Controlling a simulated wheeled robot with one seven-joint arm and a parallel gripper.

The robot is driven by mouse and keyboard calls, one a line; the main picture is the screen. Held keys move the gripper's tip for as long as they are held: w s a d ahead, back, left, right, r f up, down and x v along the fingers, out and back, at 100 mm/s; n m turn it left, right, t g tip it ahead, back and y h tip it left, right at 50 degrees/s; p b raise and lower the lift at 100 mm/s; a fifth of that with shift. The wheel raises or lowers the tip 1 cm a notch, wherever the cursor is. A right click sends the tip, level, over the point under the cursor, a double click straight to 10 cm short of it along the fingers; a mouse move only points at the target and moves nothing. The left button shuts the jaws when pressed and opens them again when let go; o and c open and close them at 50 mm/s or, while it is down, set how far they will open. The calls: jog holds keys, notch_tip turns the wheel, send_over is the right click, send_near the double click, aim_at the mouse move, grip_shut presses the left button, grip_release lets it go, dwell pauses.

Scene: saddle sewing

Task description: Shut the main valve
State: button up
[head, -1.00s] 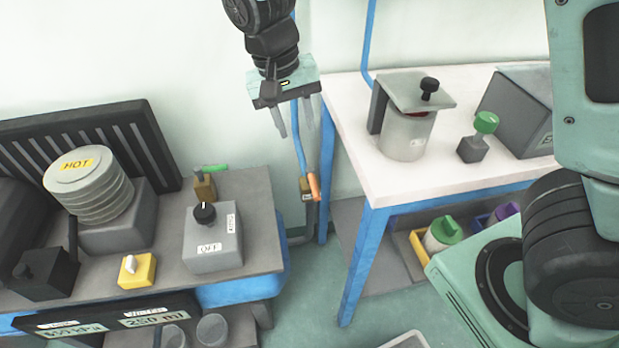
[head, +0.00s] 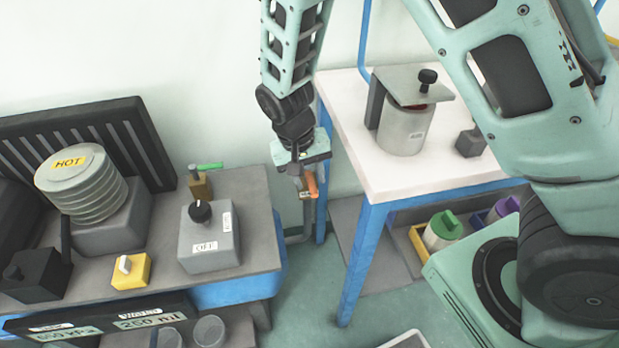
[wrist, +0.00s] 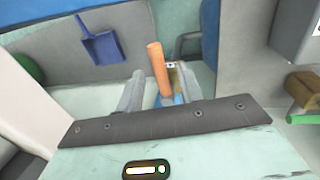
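A valve with an orange lever (head: 312,184) and a brass body sits on the pipe between the bench and the white table. In the wrist view, its orange lever (wrist: 158,68) stands up between my two fingers, with a gap showing at each side. The brass body (wrist: 173,76) with a small pale label is partly hidden behind the lever. My gripper (head: 302,186) is open around the lever; it also shows in the wrist view (wrist: 160,82). A second brass valve with a green lever (head: 208,167) is on the bench. I cannot read which is the main valve.
A grey OFF switch box (head: 210,245), a yellow switch (head: 130,271) and a stack marked HOT (head: 80,185) stand on the bench. A metal canister (head: 405,130) stands on the white table, right of my gripper. A blue dustpan (wrist: 101,45) shows in the wrist view.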

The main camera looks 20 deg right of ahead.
jog(key=shift+f, duration=0.35)
grip_shut()
jog(key=shift+s+d+r+n+p, duration=0.2)
jog(key=shift+d+n+p, duration=0.4)
jog(key=shift+n, duration=0.2)
jog(key=n, duration=0.1)
jog(key=d+n, duration=0.1)
jog(key=n, duration=0.1)
jog(key=shift+w+f+t+p, duration=0.1)
jog(key=shift+f+t+p, duration=0.05)
jog(key=shift+t+p, duration=0.2)
grip_release()
